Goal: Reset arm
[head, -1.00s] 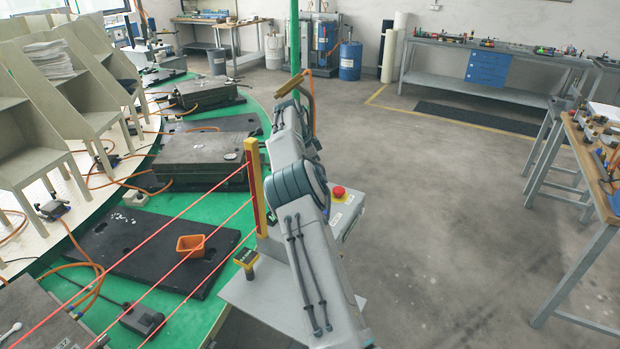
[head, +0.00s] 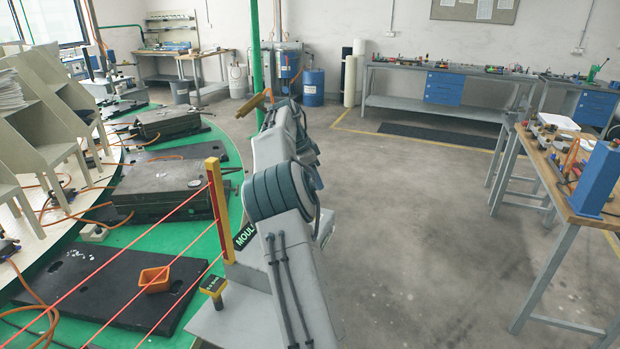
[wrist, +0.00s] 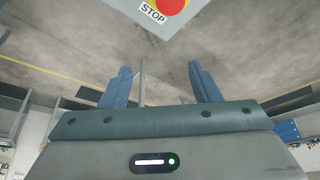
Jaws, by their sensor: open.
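My arm stands raised in the middle of the head view, beside the green carousel. My gripper shows in the wrist view (wrist: 160,88), with its two blue fingers spread apart and nothing between them. In the head view I cannot make out its fingers. A red stop button (wrist: 171,5) on a grey box with a STOP label lies past the fingers at the top of the wrist view, apart from them.
A yellow post (head: 219,210) with red light beams edges the carousel (head: 205,240). An orange bin (head: 155,279) sits on a black plate there. A wooden workbench (head: 560,170) stands at right, a grey bench (head: 440,106) at the back. The floor between is clear.

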